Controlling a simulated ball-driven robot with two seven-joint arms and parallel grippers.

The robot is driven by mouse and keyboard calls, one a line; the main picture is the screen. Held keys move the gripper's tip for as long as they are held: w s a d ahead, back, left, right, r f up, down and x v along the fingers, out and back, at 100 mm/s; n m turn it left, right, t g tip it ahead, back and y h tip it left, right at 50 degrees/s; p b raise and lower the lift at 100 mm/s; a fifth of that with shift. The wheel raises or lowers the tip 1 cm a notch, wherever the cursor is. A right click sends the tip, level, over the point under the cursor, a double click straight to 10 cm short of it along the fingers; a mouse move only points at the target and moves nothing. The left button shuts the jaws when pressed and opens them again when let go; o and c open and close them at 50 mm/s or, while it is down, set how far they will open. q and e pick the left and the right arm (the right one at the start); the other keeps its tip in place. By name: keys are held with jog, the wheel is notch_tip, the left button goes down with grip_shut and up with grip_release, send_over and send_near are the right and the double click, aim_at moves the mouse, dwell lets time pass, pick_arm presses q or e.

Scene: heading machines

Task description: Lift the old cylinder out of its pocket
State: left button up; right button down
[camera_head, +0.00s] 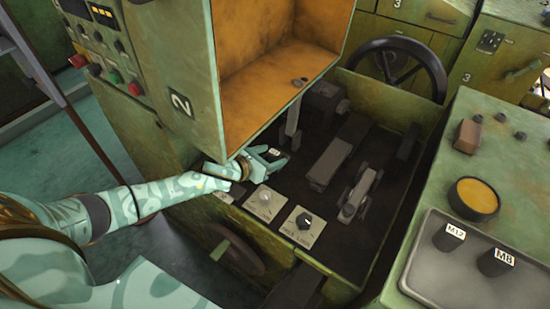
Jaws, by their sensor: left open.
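My left gripper (270,160) reaches in from the left, low over the dark machine bed. Its fingers are open. A small dark cylinder with a white label on top (275,151) shows at the fingers, apparently between them. It looks like the old cylinder. Its lower part and its pocket are hidden, and I cannot tell whether the fingers touch it. Two more dark cylinders, labelled M12 (449,236) and M8 (496,261), stand upright on a grey tray (448,284) at the right. My right gripper is out of view.
An open orange-lined guard box (270,85) hangs just above the gripper. Two labelled plates with knobs, one pale (264,201) and one dark (303,226), sit in front of it. Metal slide blocks (338,153) lie to its right. A yellow-filled bowl (474,197) stands behind the tray.

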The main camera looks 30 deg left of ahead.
pick_arm(q)
jog(key=shift+r, duration=0.1)
grip_shut()
